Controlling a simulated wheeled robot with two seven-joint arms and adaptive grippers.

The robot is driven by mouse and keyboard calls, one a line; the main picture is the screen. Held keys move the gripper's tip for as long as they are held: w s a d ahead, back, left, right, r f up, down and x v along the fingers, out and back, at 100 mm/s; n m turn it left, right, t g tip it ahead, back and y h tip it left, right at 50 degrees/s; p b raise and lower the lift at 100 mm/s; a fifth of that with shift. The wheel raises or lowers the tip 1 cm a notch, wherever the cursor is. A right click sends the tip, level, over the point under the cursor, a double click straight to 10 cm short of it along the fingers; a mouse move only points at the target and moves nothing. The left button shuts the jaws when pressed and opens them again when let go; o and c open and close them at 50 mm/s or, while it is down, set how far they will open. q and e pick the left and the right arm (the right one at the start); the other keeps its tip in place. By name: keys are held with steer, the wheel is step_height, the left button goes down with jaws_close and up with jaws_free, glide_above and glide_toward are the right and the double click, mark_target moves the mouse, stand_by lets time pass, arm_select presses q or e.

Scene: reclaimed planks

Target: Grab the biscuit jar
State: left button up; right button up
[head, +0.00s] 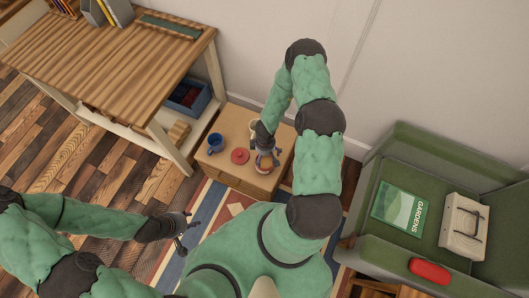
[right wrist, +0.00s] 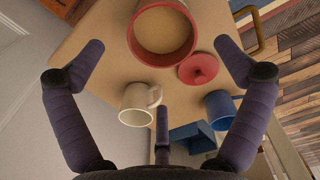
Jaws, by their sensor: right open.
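The biscuit jar (right wrist: 136,38) is round with a red rim, a pale inside and an open top. It stands on a small wooden cabinet (head: 226,177). Its red lid (right wrist: 198,68) lies beside it and also shows in the head view (head: 240,156). In the head view the jar (head: 265,167) is partly hidden by my right gripper (head: 268,151). That gripper is open above the jar, its fingers (right wrist: 160,62) spread wide with nothing between them. My left gripper (head: 187,234) is open and empty, low over the rug.
A cream mug (right wrist: 135,105) and a blue mug (head: 215,142) stand on the cabinet near the jar. A wooden desk (head: 110,60) is at the left. A green armchair (head: 400,165) with a book (head: 400,208) is at the right. The wall is close behind the cabinet.

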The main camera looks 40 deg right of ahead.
steer(key=b, duration=0.3)
glide_above(265, 166)
step_height(265, 166, down, 6)
steer(key=shift+r, duration=0.15)
steer(key=shift+a+f+b, duration=0.15)
steer(key=shift+f+b, duration=1.05)
steer(key=shift+f, duration=1.4)
steer(key=shift+r, duration=0.1)
steer(key=c, duration=1.5)
